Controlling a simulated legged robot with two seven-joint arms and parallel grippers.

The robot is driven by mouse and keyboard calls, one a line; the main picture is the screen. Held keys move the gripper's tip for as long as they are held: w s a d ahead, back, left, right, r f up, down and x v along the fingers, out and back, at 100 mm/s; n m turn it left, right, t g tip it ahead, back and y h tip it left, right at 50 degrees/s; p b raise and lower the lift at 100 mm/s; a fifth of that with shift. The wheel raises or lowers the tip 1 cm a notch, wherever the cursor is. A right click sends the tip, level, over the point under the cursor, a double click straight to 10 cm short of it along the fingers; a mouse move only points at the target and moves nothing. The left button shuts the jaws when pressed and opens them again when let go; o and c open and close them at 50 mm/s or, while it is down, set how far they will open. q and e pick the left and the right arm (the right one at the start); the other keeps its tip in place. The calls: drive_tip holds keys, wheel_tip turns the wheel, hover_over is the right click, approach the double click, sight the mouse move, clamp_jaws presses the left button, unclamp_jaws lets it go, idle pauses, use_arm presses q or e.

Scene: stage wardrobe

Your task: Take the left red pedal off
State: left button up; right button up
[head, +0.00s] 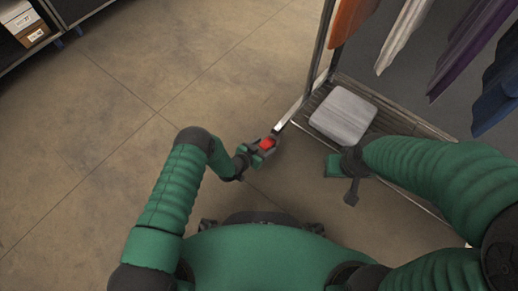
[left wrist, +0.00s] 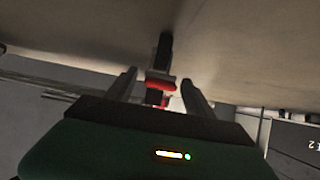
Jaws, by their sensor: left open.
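The left red pedal (head: 267,143) shows at the foot of the clothes rack's near-left corner, at my left gripper (head: 262,148). In the left wrist view the red pedal (left wrist: 160,85) sits between the two dark, spread fingers, with a dark part beyond it. A gap shows on each side, so the gripper is open around it and not closed on it. A second small red patch shows just below the pedal; I cannot tell what it belongs to. My right gripper (head: 347,175) hangs beside the rack's near edge; its finger state is unclear.
The metal clothes rack (head: 412,124) has a slatted base bearing a grey folded cloth or cushion (head: 343,114). Orange, grey, purple and blue garments (head: 474,45) hang above it. A shelf with boxes (head: 28,30) stands at the far left. The floor at left is clear.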

use_arm(q)
drive_tip(key=p+v, duration=0.9)
drive_tip(key=v, duration=0.7)
drive_tip(key=shift+s+p, duration=0.2)
drive_tip(key=shift+p, duration=0.1)
drive_tip(key=shift+a+r, duration=0.1)
drive_tip(key=shift+r, duration=0.05)
